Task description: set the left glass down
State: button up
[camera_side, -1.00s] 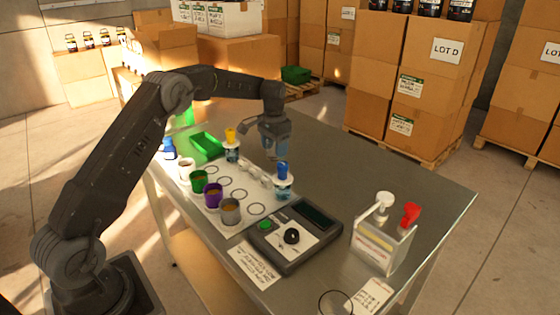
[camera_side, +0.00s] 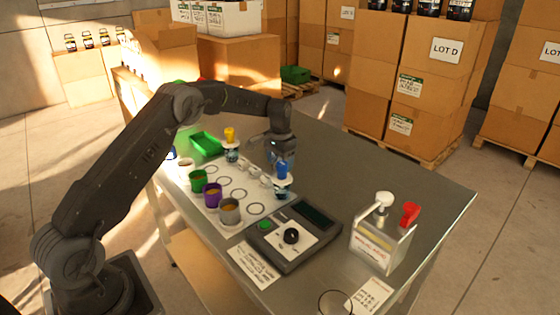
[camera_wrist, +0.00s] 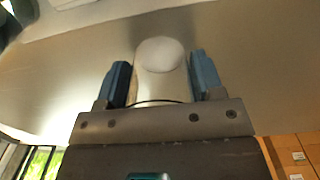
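My gripper (camera_side: 281,150) hangs above the table at the back edge of the white mat. The white mat (camera_side: 221,211) bears printed rings and small pale pieces near my gripper.
Green, purple and grey cups (camera_side: 212,195) stand along the mat's front. The table's right is fairly clear.

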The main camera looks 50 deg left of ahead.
jog(key=o, duration=0.4)
notch_tip(320, 180, up, 13)
jog(key=s+d+r+t, duration=0.1)
jog(key=s+d+r, duration=0.5)
jog(key=r, duration=0.2)
jog(key=s+d+r+t, duration=0.1)
jog(key=s+d, duration=0.2)
jog(key=s, duration=0.3)
jog(key=s+d+r+t, duration=0.1)
jog(key=s+d+r, duration=0.1)
jog(key=s, duration=0.5)
jog(key=s+d+r+t, duration=0.1)
jog(key=s+d+r, duration=0.1)
jog(key=s+d, duration=0.3)
jog(key=shift+s, duration=1.05)
jog(key=shift+o, duration=0.4)
jog(key=s+d+f+t, duration=0.1)
jog(key=s+f, duration=0.4)
jog(key=s, duration=0.5)
jog(key=shift+s+d+f+t, duration=0.3)
jog(key=shift+d, duration=0.4)
